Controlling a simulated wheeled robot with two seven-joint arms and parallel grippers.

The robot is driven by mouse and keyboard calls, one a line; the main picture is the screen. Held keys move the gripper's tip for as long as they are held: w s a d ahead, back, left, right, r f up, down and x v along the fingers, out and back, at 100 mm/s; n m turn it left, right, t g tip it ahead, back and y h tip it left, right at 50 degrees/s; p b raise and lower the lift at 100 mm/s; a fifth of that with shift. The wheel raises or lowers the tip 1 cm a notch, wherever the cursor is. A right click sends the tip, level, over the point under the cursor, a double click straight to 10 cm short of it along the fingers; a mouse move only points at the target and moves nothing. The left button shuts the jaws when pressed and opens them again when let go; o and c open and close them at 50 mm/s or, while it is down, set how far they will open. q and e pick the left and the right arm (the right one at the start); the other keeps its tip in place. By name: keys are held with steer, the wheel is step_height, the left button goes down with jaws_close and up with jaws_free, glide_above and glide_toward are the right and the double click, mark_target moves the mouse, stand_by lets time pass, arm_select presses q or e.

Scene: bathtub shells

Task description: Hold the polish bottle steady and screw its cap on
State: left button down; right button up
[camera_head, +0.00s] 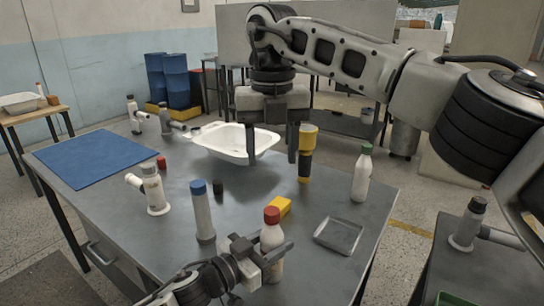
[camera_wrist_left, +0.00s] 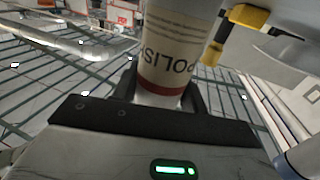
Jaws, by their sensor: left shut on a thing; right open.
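The polish bottle (camera_head: 271,238) is white and stands upright near the front edge of the table, with a red top (camera_head: 271,215). In the left wrist view the bottle (camera_wrist_left: 172,50) shows a cream label reading "POLISH" and a red band between the jaws. Its top is out of that view. My right gripper (camera_head: 272,160) is open and empty, pointing down, higher and farther back than the bottle. A loose small red cap (camera_head: 161,162) lies on the table at left. I cannot tell which cap belongs to the bottle.
A yellow block (camera_head: 279,207) lies just behind the bottle. A blue-capped bottle (camera_head: 203,215) stands left of it, with a small dark cap (camera_head: 218,187) behind. A metal tray (camera_head: 339,235) and green-capped bottle (camera_head: 362,175) are at right. A white basin (camera_head: 222,141) is behind.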

arm_select(q)
steer(key=c, duration=0.7)
jaws_free()
steer(key=b+v, duration=0.1)
steer(key=v, duration=1.5)
steer(key=shift+d, duration=0.1)
